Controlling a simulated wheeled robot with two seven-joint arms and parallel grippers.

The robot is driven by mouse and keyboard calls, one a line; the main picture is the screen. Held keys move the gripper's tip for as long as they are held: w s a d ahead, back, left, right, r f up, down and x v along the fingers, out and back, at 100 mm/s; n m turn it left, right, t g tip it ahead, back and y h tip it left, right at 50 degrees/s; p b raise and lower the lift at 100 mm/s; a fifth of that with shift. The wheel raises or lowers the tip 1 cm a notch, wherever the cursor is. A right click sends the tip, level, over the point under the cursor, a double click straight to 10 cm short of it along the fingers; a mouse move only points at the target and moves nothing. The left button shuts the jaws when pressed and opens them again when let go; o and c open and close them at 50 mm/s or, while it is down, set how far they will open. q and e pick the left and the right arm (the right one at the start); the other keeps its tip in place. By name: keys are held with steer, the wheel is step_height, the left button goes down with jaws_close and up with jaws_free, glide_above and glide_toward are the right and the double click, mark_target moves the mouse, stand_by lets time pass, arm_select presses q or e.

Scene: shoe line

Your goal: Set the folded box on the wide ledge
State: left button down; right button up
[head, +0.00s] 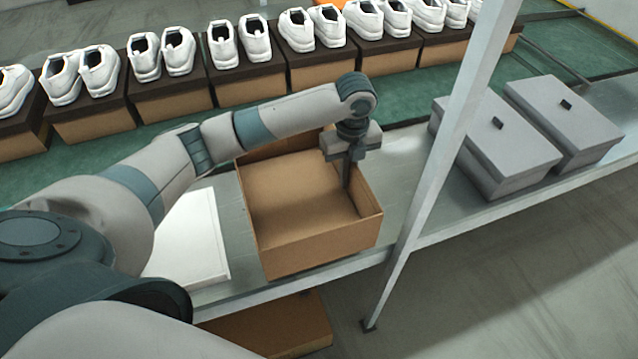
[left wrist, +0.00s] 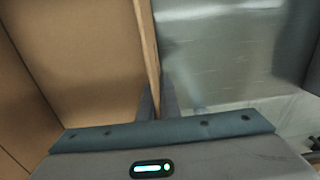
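The folded box (head: 310,245) is an open brown cardboard box, standing upright on the grey metal ledge (head: 405,190). My left gripper (head: 348,180) reaches down to the box's right side wall. In the left wrist view, its two fingers (left wrist: 158,103) lie close on either side of the thin box wall (left wrist: 148,45) and look shut on it. The box interior (left wrist: 80,60) is on the left and bare metal on the right. The fingertips are partly hidden behind the gripper body. My right gripper is not in view.
A white flat panel (head: 190,240) lies left of the box. A slanted pale post (head: 440,170) stands to the right, with two grey lidded boxes (head: 507,150) beyond it. Behind, white shoes on brown boxes (head: 245,80) line a green belt (head: 400,90). Another cardboard box (head: 290,325) is below.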

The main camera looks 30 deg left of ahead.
mark_target(322, 184)
arm_select(q)
steer(key=a+f, duration=0.1)
steer(key=a, duration=0.1)
steer(key=s+a+f+p, duration=0.1)
steer(key=a, duration=0.1)
steer(key=a+f, duration=0.1)
steer(key=a, duration=0.1)
steer(key=shift+s+f, duration=0.25)
steer(key=shift+f, duration=0.2)
step_height(322, 184, down, 3)
steer(key=shift+d+r+p, duration=0.1)
steer(key=shift+r+p, duration=0.05)
steer(key=shift+p, duration=0.65)
steer(key=shift+f, duration=0.65)
steer(key=c, duration=2)
jaws_free()
